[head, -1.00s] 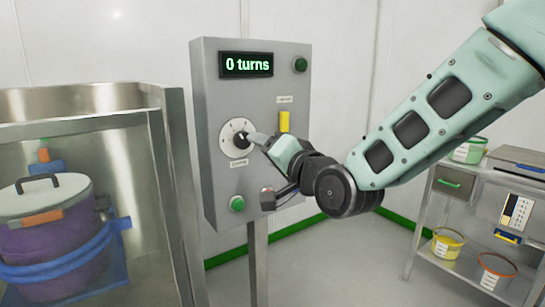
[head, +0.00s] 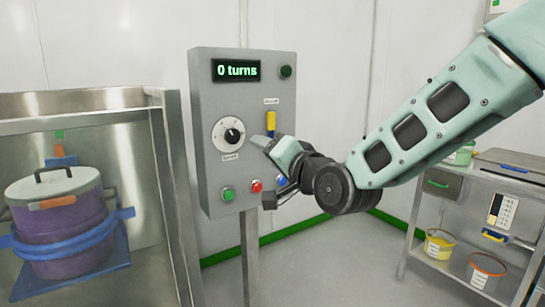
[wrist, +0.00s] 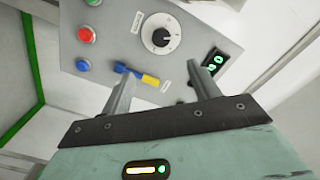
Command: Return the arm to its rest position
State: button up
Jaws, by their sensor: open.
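My gripper (head: 262,141) is in front of the grey control box, just right of the dial (head: 229,134), and looks clear of it. In the wrist view its two fingers stand apart with nothing held between them; my gripper (wrist: 164,88) faces the box there. The dial (wrist: 160,34) has a black knob on a white plate and lies beyond the fingertips. My arm (head: 430,120) reaches in from the upper right. The box's display (head: 236,71) reads "0 turns".
The box (head: 210,150) carries a yellow switch (head: 270,120), green (head: 228,194), red (head: 256,185) and blue (head: 281,181) buttons. A steel enclosure with a purple vessel (head: 62,225) stands left. A steel cart (head: 445,205) with tubs stands right, beneath my arm.

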jog(key=s+d+f+n+g+h+p, duration=0.2)
jog(key=s+f+n+g+p, duration=0.15)
jog(key=s, duration=0.45)
jog(key=s+d+f+n+g+h+p, duration=0.2)
jog(key=s+n+g+p, duration=0.15)
jog(key=s, duration=0.35)
jog(key=s+d+n+g+h+p, duration=0.1)
jog(key=s+d+n+g+h, duration=0.1)
jog(key=s+d, duration=0.4)
jog(key=s+d+f+n+g+h+p, duration=0.1)
jog(key=s+d+g, duration=0.4)
jog(key=s, duration=0.8)
jog(key=d+h+p, duration=0.1)
jog(key=h, duration=0.1)
jog(key=shift+d+n+g+h+p, duration=0.3)
jog(key=shift+d+n, duration=0.05)
jog(key=shift+n, duration=0.05)
jog(key=shift+f, duration=0.1)
